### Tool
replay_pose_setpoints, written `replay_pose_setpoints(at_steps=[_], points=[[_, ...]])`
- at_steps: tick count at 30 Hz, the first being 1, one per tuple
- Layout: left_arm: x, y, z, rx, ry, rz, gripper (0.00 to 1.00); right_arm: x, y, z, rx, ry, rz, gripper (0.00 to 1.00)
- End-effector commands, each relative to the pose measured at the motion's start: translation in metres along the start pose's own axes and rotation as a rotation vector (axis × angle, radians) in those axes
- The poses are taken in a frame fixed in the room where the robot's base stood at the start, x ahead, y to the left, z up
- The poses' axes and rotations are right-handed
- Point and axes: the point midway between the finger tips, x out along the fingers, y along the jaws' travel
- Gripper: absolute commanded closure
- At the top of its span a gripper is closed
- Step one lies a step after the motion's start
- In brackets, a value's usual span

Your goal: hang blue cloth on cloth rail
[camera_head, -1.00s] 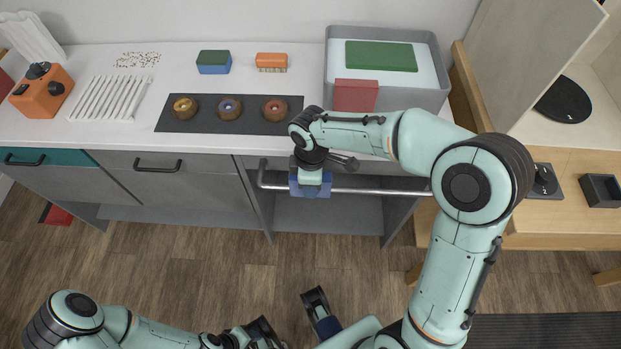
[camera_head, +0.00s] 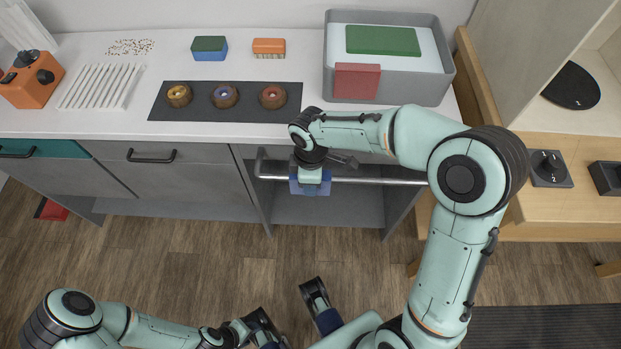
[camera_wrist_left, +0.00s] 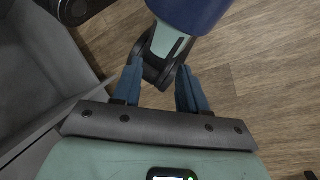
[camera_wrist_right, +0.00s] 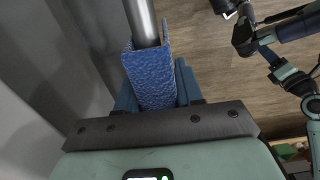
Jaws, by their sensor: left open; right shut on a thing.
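The blue cloth (camera_head: 313,190) is at the metal cloth rail (camera_head: 385,180) on the front of the counter. In the right wrist view the blue cloth (camera_wrist_right: 154,82) is folded over the end of the visible rail (camera_wrist_right: 143,22), with a side down each flank. My right gripper (camera_wrist_right: 155,95) is shut on the cloth, one finger on each side; in the head view its arm hides part of the cloth. My left gripper (camera_wrist_left: 160,88) is open and empty, low over the floor and away from the rail. The left wrist view shows both its blue fingers apart.
The counter above the rail holds a dark tray (camera_head: 200,116) with three donuts, a grey bin (camera_head: 440,85), a sponge (camera_head: 209,48) and a brush (camera_head: 268,47). Grey drawers (camera_head: 215,180) stand left of the rail. The wooden floor (camera_head: 180,250) in front is mostly clear.

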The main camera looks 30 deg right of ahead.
Motion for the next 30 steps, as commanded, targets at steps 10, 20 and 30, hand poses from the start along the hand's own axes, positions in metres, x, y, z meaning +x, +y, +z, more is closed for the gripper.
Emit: replay_pose_setpoints(at_steps=[10,20,30], points=[[0.0,0.0,0.0,0.0,0.0,0.0,0.57,0.0,0.0,0.0,0.0,0.0,0.0,0.34],[-0.008,0.001,0.004,-0.001,-0.01,-0.002,0.57,-0.036,0.001,-0.001,0.001,0.004,0.004,0.34],[-0.021,0.003,0.012,-0.003,-0.033,-0.007,0.57,-0.109,0.001,-0.001,0.0,0.003,0.004,0.34]])
